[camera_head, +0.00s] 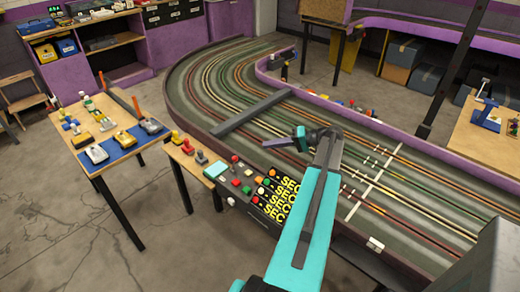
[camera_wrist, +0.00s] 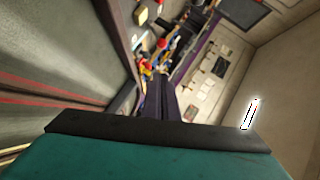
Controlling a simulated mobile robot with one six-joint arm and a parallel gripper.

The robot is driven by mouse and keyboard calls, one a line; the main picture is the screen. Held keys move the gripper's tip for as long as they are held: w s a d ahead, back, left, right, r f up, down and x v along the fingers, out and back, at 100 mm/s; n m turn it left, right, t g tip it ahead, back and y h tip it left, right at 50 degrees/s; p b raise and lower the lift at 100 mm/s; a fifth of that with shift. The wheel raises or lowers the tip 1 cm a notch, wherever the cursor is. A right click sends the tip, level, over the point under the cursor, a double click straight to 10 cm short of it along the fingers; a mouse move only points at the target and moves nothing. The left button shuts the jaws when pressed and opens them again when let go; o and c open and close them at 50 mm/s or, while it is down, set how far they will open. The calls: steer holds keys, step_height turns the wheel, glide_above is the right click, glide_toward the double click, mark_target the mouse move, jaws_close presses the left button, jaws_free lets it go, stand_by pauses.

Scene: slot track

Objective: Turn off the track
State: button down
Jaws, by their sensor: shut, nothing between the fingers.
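The slot track (camera_head: 225,75) is a wide, dark, multi-lane curve with coloured lane lines and a purple outer wall. A control panel (camera_head: 232,183) sits at its near edge, with red, green, white and orange buttons and a pale screen (camera_head: 216,169). Which control switches the track off is too small to tell. My gripper (camera_head: 268,143) is above the track, past the panel, pointing left. Its fingers are together and empty, touching nothing visible. In the wrist view the dark fingers (camera_wrist: 160,92) point away from the panel, which does not show there.
A grey bar (camera_head: 252,113) crosses the track near my gripper. A table with a blue mat and toy cars (camera_head: 96,154) stands left. A dark post (camera_head: 455,70) rises at right. Bare floor lies lower left.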

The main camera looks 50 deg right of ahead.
steer(key=shift+v, duration=1)
steer(key=shift+f+b, duration=0.1)
steer(key=shift+b, duration=0.3)
steer(key=b, duration=0.2)
steer(key=d+f+b, duration=0.1)
steer(key=b, duration=0.1)
steer(key=shift+s+d+f+m+y, duration=0.1)
steer(key=shift+d+f+m+y, duration=0.05)
steer(key=shift+f+m+y, duration=0.2)
steer(key=shift+r, duration=0.1)
steer(key=shift+w, duration=0.2)
